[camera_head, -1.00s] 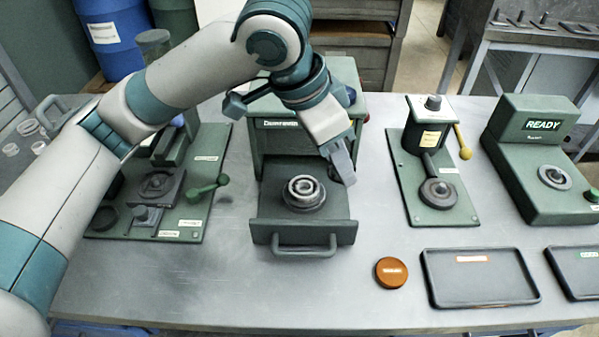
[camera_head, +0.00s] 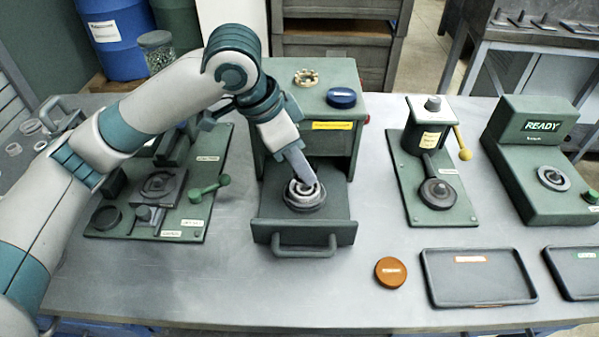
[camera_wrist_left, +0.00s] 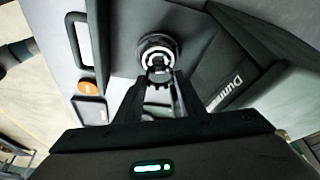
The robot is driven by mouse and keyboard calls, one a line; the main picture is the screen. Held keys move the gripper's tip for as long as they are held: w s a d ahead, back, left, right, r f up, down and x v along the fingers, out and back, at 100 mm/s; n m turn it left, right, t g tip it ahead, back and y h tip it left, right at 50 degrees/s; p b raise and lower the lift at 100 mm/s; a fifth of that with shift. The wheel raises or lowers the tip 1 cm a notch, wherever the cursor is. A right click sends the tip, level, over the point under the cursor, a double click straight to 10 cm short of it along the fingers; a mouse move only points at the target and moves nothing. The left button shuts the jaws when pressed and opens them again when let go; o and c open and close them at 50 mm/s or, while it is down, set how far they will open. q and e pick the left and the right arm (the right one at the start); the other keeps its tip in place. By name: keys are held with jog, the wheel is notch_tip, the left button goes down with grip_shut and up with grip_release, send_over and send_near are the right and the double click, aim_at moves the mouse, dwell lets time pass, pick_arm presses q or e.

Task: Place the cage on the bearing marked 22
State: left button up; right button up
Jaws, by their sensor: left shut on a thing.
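A tan notched ring, which looks like the cage (camera_head: 307,77), lies on top of the green machine. A grey ringed bearing (camera_head: 296,203) sits in the machine's pulled-out drawer; I cannot read a 22 on it. My left gripper (camera_head: 310,187) reaches down onto the bearing from above and is shut on its right side in the head view. In the left wrist view the bearing (camera_wrist_left: 154,43) lies just beyond the fingertips (camera_wrist_left: 159,78), which meet its near edge. My right gripper is not in view.
The drawer (camera_head: 265,228) has a handle in front. An orange disc (camera_head: 391,272) and a dark tray (camera_head: 478,290) lie at front right. Bare table lies between the drawer and the disc.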

pick_arm(q)
jog(key=shift+f, duration=1.65)
jog(key=shift+f, duration=0.1)
jog(key=o, duration=1)
jog(key=v, duration=1.2)
